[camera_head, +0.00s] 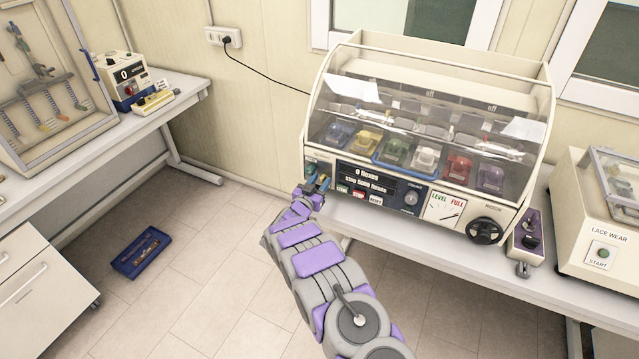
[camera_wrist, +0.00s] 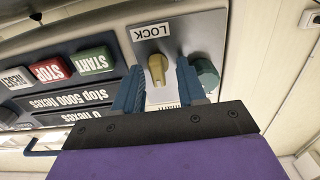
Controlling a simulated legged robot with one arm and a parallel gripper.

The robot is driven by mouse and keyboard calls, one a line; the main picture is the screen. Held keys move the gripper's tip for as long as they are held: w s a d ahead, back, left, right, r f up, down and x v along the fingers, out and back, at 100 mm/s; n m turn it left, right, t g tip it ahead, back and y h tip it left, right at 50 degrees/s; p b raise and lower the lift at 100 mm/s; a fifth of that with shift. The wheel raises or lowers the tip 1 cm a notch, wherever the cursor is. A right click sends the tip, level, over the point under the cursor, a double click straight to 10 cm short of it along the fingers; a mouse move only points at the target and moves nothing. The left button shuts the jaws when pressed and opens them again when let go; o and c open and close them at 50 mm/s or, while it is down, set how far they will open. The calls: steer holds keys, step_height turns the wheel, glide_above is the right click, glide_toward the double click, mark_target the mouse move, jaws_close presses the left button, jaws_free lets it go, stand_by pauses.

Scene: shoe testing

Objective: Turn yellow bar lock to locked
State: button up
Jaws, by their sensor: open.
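The yellow bar lock (camera_wrist: 157,68) is a small yellow knob on a pale plate in the wrist view, which shows the panel upside down. Its bar runs roughly up and down in that view. A LOCK label (camera_wrist: 151,32) sits just above it there. My gripper (camera_wrist: 157,82) is open, with one blue finger on each side of the knob; I cannot tell whether either finger touches it. In the head view my gripper (camera_head: 317,186) is at the left end of the machine's front panel, where the knob is too small to make out.
A dark teal knob (camera_wrist: 207,74) is close beside the right finger in the wrist view. START (camera_wrist: 92,61), STOP (camera_wrist: 52,69) and RESET (camera_wrist: 14,79) buttons are to the left. The machine (camera_head: 430,120) has a clear curved cover over several coloured shoe-like pieces. A blue tray (camera_head: 141,251) lies on the floor.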

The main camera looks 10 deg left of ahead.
steer(key=shift+w, duration=0.1)
steer(key=shift+c, duration=0.3)
jaws_close()
steer(key=shift+m, duration=0.3)
steer(key=m, duration=0.3)
steer(key=shift+d+m, duration=0.1)
steer(key=shift+m, duration=0.2)
steer(key=m+b, duration=0.1)
steer(key=m, duration=0.3)
steer(key=shift+f+b, duration=0.15)
steer(key=shift+b, duration=0.15)
steer(key=m+b, duration=0.1)
steer(key=m, duration=0.4)
steer(key=shift+d+f+b, duration=0.15)
steer(key=shift+f+b, duration=0.05)
steer(key=shift+b, duration=0.2)
steer(key=m+b, duration=0.2)
steer(key=m, duration=0.2)
steer(key=shift+f+m+b, duration=0.1)
steer(key=shift+m+b, duration=0.2)
steer(key=shift+b, duration=0.1)
steer(key=shift+s, duration=0.2)
